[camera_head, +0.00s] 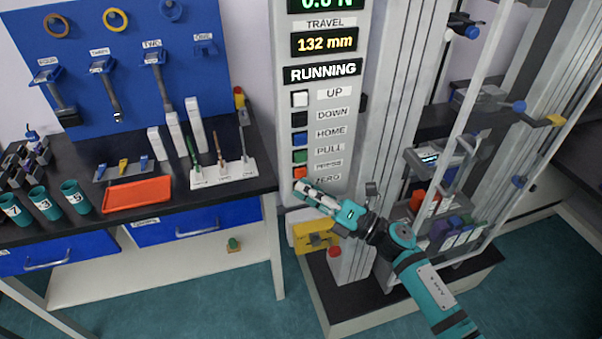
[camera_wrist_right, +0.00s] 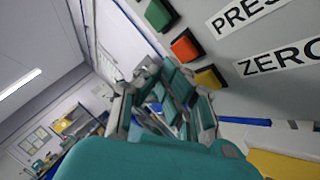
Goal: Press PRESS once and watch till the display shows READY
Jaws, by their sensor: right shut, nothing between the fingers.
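The control panel stands upright in the head view, with a status display (camera_head: 322,72) reading RUNNING. Above it the TRAVEL display (camera_head: 324,43) reads 132 mm; a force readout, cut off at the top, seems to read 0.0 N. The orange PRESS button (camera_head: 299,173) sits between the green PULL button (camera_head: 299,156) and the ZERO row. PRESS also shows in the right wrist view (camera_wrist_right: 186,46). My right gripper (camera_head: 300,189) is shut and empty, its tips just below the PRESS button. I cannot tell whether they touch the panel. My left gripper is not in view.
The yellow ZERO button (camera_wrist_right: 209,77) is close to my right fingers. A yellow box with a red button (camera_head: 318,238) is below the gripper. A test frame (camera_head: 440,160) stands right of the panel; a black bench (camera_head: 255,180) with tools stands left.

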